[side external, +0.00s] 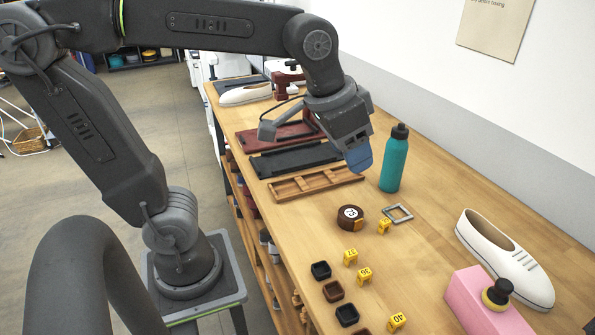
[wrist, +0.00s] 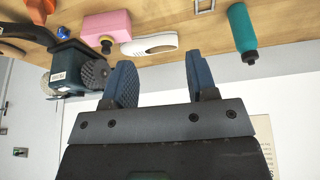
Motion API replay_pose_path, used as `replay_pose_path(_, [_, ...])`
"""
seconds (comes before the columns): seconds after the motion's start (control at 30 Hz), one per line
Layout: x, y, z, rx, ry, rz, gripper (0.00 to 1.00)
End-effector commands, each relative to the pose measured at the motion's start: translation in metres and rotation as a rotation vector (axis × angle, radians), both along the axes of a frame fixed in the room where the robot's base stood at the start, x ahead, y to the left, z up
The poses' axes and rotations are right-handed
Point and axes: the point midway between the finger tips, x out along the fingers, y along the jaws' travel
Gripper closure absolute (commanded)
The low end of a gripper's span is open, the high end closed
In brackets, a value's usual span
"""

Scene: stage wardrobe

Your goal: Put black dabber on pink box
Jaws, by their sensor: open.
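The pink box (side external: 467,299) sits on the bench at the lower right of the side view, and at the top of the wrist view (wrist: 107,22). The black dabber (side external: 501,288), with a yellow band, appears to stand upright on top of the box. In the wrist view the dabber (wrist: 106,47) projects past the box's top edge. My gripper (wrist: 165,80) is open with nothing between its fingers. It is well away from the box, above the bench near the teal bottle. In the side view one blue finger (side external: 359,158) shows; the other is hidden.
The teal bottle (side external: 395,160) stands upright beside my gripper. A white shoe (side external: 503,257) lies close behind the box. A wooden divided tray (side external: 315,182) is below. The wall borders the bench.

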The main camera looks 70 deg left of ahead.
Motion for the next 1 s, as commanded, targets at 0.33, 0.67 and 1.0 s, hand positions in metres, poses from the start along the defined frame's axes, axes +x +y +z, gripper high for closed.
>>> replay_pose_path(0.33, [-0.074, 0.035, -0.046, 0.002, -0.095, 0.102, 0.47])
replay_pose_path(0.67, [-0.077, 0.036, -0.049, 0.002, -0.097, 0.106, 0.47])
replay_pose_path(1.0, [-0.077, 0.036, -0.049, 0.002, -0.097, 0.106, 0.47])
